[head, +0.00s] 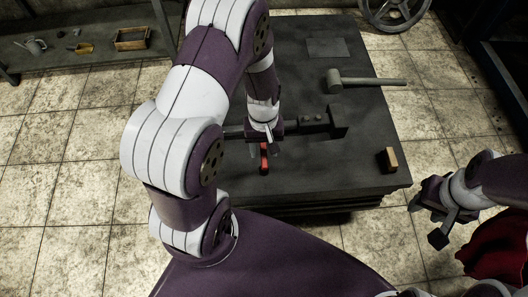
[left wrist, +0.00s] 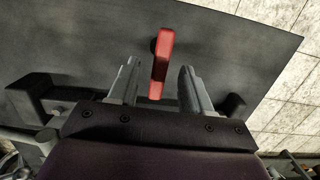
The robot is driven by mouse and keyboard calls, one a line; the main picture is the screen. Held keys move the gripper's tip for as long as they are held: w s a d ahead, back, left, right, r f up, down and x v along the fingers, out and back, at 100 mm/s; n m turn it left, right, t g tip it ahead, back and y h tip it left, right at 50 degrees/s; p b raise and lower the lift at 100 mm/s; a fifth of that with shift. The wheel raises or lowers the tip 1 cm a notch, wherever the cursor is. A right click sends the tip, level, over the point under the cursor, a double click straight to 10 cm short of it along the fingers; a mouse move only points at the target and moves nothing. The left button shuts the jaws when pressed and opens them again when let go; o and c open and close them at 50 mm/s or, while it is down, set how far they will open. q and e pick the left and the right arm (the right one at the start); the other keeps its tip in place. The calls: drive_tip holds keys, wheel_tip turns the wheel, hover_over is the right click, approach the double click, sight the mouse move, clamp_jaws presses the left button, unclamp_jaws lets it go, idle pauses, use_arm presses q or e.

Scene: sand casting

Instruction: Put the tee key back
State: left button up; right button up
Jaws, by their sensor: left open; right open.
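A red bar-shaped piece (head: 264,160), which looks like the tee key's handle, is at the dark bench's front part. It also shows in the left wrist view (left wrist: 162,60), lengthwise between the two fingers. Any shaft beneath it is hidden. My left gripper (head: 264,150) is over the bench at this red piece. Its fingers are open, one on each side with gaps, as the left wrist view (left wrist: 159,72) shows. My right gripper (head: 428,222) is open and empty, off the bench's right side above the floor.
The dark bench (head: 300,60) carries a mallet (head: 362,81), a small wooden block (head: 388,159) and a flat plate (head: 328,47). A dark blocky fixture (head: 338,121) is right of my left gripper. A shelf (head: 90,62) with small tools stands back left.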

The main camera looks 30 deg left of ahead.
use_arm(q)
drive_tip(key=r, duration=0.2)
drive_tip(key=r+p, duration=0.1)
drive_tip(key=r, duration=0.2)
drive_tip(key=r+p, duration=0.1)
drive_tip(key=r, duration=0.1)
drive_tip(key=shift+w+a+r, duration=0.15)
drive_tip(key=shift+w+a, duration=0.05)
drive_tip(key=shift+w, duration=0.2)
drive_tip(key=s+d+r+m+t, duration=0.2)
drive_tip(key=s+r+m, duration=0.3)
drive_tip(key=r, duration=0.5)
drive_tip(key=shift+d+m+t+y, duration=0.3)
drive_tip(key=shift+d+m+y, duration=0.15)
drive_tip(key=shift+m, duration=0.35)
use_arm(e)
wheel_tip(320, 180, up, 3)
drive_tip(key=shift+r, duration=0.1)
use_arm(q)
drive_tip(key=shift+s+r, duration=0.1)
drive_tip(key=shift+r, duration=0.1)
use_arm(e)
drive_tip(key=shift+r, duration=0.1)
use_arm(q)
wheel_tip(320, 180, up, 27)
drive_tip(key=p, duration=2.7)
use_arm(e)
wheel_tip(320, 180, up, 27)
use_arm(q)
drive_tip(key=shift+f, duration=0.15)
